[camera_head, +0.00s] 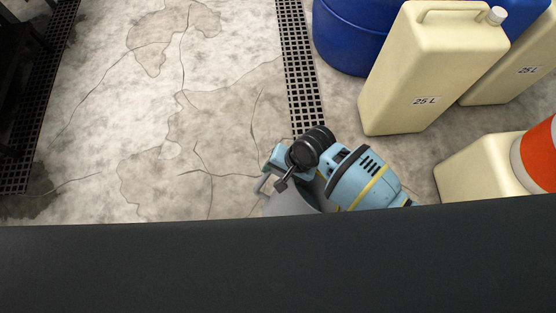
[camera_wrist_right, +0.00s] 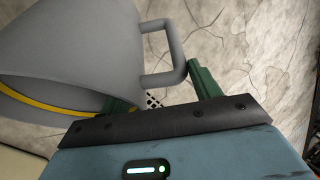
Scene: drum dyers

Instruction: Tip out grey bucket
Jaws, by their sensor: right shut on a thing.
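The grey bucket (camera_head: 288,201) is low in the middle of the head view, partly hidden by my right arm and the dark edge in front. Its loop handle also shows at the left in the head view. In the right wrist view the bucket (camera_wrist_right: 75,45) fills the upper left, with its loop handle (camera_wrist_right: 176,48) beside my green fingers. A yellow curved band shows along its lower part. My right gripper (camera_wrist_right: 158,92) is shut on the bucket; the exact contact is partly hidden. What the bucket contains cannot be seen. My left gripper is not in view.
Cream 25 L canisters (camera_head: 425,70) and a blue drum (camera_head: 345,38) stand at upper right. An orange and white cone (camera_head: 540,155) is at the right edge. A floor grate (camera_head: 298,70) runs past the bucket; another grate (camera_head: 35,110) lies left. Cracked floor between them is clear.

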